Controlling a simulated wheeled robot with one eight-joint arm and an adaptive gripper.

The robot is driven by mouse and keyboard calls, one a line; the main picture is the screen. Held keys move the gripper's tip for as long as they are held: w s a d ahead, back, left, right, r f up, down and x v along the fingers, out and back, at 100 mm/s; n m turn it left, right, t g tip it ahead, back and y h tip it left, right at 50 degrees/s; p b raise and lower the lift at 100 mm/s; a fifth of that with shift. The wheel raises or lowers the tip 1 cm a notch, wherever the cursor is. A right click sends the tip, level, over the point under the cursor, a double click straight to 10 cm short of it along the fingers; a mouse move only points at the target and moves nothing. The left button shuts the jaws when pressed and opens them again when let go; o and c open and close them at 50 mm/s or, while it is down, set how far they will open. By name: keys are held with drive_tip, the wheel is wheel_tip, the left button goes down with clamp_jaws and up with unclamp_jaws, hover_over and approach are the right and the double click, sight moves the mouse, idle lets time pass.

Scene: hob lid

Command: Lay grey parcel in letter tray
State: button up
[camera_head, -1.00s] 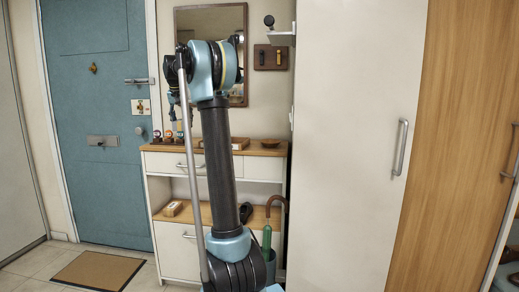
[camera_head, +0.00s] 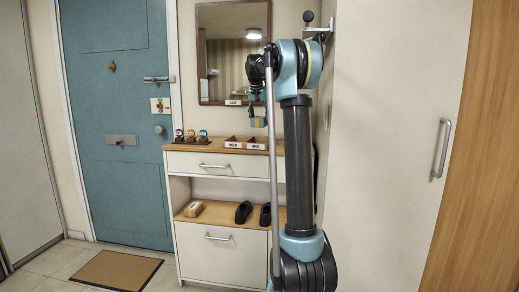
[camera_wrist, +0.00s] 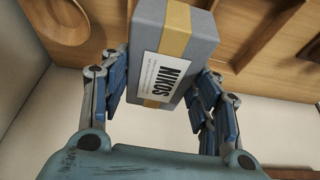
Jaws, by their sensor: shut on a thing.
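My gripper (camera_wrist: 165,100) is shut on the grey parcel (camera_wrist: 205,45), a box with a yellow band and a white label reading NIKOS, held between the two blue-padded fingers. In the head view the parcel (camera_head: 258,122) hangs small below my wrist, in front of the wall. The wooden letter tray (camera_head: 245,137) stands on the cabinet top, with labelled compartments on its front. The parcel appears above the tray, apart from it. My arm hides the tray's right side. In the wrist view wooden tray walls (camera_wrist: 266,35) show behind the parcel.
Several small round-topped items (camera_head: 191,136) stand left of the tray on the cabinet top (camera_head: 185,147). A round wooden bowl (camera_wrist: 60,18) shows in the wrist view. A mirror (camera_head: 233,70) hangs above. Shoes (camera_head: 243,212) and a small box (camera_head: 194,209) lie on the lower shelf.

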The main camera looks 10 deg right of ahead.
drive_tip(key=shift+a+f, duration=0.1)
drive_tip(key=shift+f, duration=4.95)
drive_tip(key=o, duration=0.9)
drive_tip(key=shift+c, duration=0.2)
drive_tip(key=shift+r, duration=0.1)
